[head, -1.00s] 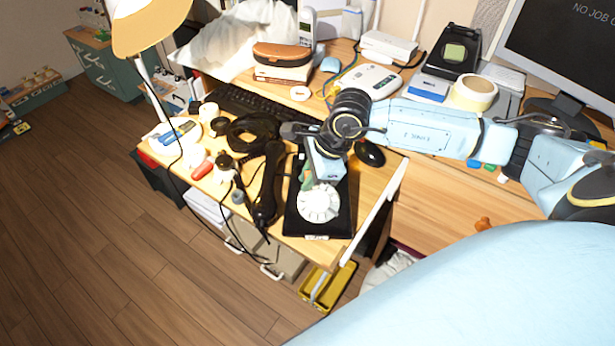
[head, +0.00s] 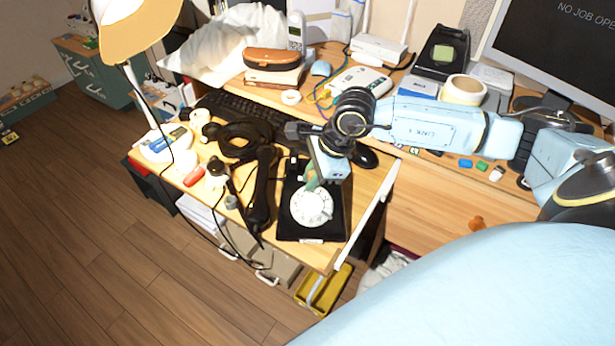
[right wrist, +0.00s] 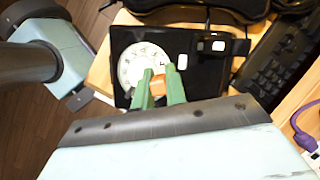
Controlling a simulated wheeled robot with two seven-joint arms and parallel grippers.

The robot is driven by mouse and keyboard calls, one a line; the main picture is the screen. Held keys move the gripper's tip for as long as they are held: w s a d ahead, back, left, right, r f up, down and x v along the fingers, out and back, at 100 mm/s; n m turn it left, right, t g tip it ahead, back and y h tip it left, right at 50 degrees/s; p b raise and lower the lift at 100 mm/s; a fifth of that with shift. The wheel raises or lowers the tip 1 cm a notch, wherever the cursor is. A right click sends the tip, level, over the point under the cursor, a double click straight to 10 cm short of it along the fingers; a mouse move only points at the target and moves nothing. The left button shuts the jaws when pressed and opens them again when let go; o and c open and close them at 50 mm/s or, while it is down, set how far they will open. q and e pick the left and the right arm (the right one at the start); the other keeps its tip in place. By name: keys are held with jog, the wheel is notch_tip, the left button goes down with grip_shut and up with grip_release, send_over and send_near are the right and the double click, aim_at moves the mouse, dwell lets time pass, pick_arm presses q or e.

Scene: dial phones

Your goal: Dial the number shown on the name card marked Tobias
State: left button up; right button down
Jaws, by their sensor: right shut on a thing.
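The rotary phone is a flat black body (head: 333,228) with a round white dial (head: 312,207), near the desk's front edge. The dial (right wrist: 138,66) also shows in the right wrist view, partly covered by my fingers. My right gripper (head: 314,180) is over the dial's far edge, green fingers pointing down at it. In the right wrist view, its fingers (right wrist: 159,74) are close around a small orange-brown piece (right wrist: 158,88). I cannot tell whether it touches the dial. I cannot make out a card marked Tobias. My left gripper is out of view.
A black handset (head: 262,190) lies left of the phone. A keyboard (head: 240,108) and a black mouse (head: 364,158) are behind it. A lamp (head: 123,15) stands at the left, a monitor (head: 560,40) at the right. A yellow bin (head: 322,290) is below the desk edge.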

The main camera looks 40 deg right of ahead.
dwell(0.3)
jog(key=shift+s+d, duration=0.45)
jog(key=shift+s+d+f, duration=0.15)
jog(key=shift+s+d, duration=0.1)
jog(key=shift+s, duration=0.3)
jog(key=shift+s+f+b, duration=0.2)
jog(key=shift+s+b, duration=0.25)
jog(key=shift+s, duration=0.25)
